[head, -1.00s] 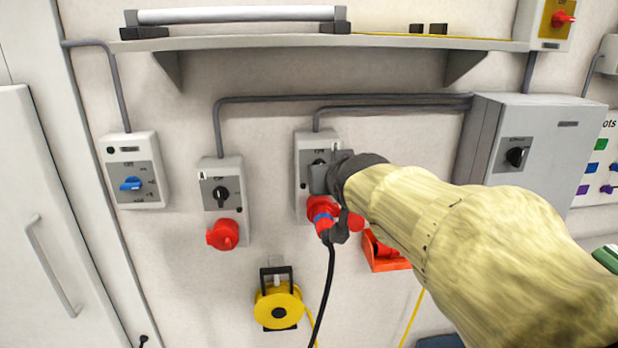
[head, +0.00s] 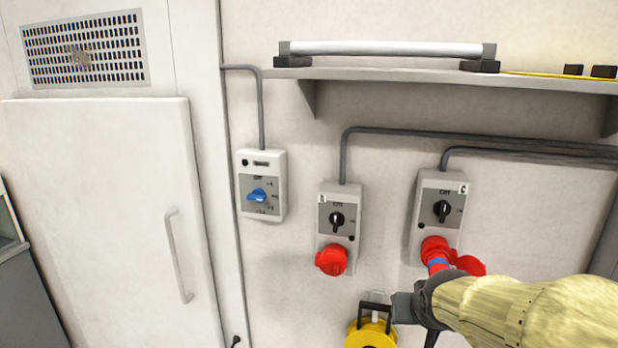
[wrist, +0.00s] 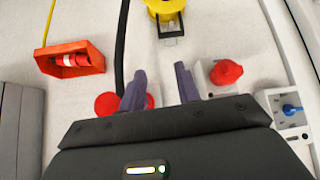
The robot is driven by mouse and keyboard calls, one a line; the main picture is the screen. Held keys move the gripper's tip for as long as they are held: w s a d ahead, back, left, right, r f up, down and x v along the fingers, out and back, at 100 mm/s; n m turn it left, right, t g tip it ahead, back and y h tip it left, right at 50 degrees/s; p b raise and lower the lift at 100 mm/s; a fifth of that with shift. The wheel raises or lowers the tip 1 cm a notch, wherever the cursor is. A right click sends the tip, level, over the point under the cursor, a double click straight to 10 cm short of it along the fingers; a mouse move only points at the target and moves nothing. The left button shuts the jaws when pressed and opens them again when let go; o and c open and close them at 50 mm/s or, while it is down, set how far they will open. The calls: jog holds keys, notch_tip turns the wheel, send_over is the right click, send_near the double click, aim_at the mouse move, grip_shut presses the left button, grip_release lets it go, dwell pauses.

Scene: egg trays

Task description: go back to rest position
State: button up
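My arm, in a tan sleeve, enters the head view from the lower right. My gripper (head: 402,308) is in front of the wall, below the right switch box (head: 437,213) and beside the yellow cable reel (head: 371,335). In the wrist view its two dark fingers (wrist: 160,90) are apart with nothing between them, so it is open and empty. A red plug with a blue ring (head: 438,264) sits at the red socket of the right box, clear of the gripper. Part of its black cable is hidden by the arm.
A middle switch box (head: 338,215) with a capped red socket (head: 332,260) and a box with a blue knob (head: 260,190) are on the wall. A shelf (head: 430,80) runs above. A white cabinet door (head: 105,220) is at left. The wrist view shows an orange holder (wrist: 70,60).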

jog(key=s+a+f+g, duration=0.2)
jog(key=s+f, duration=0.2)
jog(key=f, duration=0.2)
jog(key=s+a+f+n+g+y, duration=0.1)
jog(key=s+a+f+g, duration=0.2)
jog(key=s+f, duration=0.2)
notch_tip(320, 180, down, 2)
jog(key=shift+s+a+f, duration=0.2)
jog(key=shift+s+a, duration=0.1)
jog(key=shift+a, duration=0.05)
jog(key=shift+w, duration=0.15)
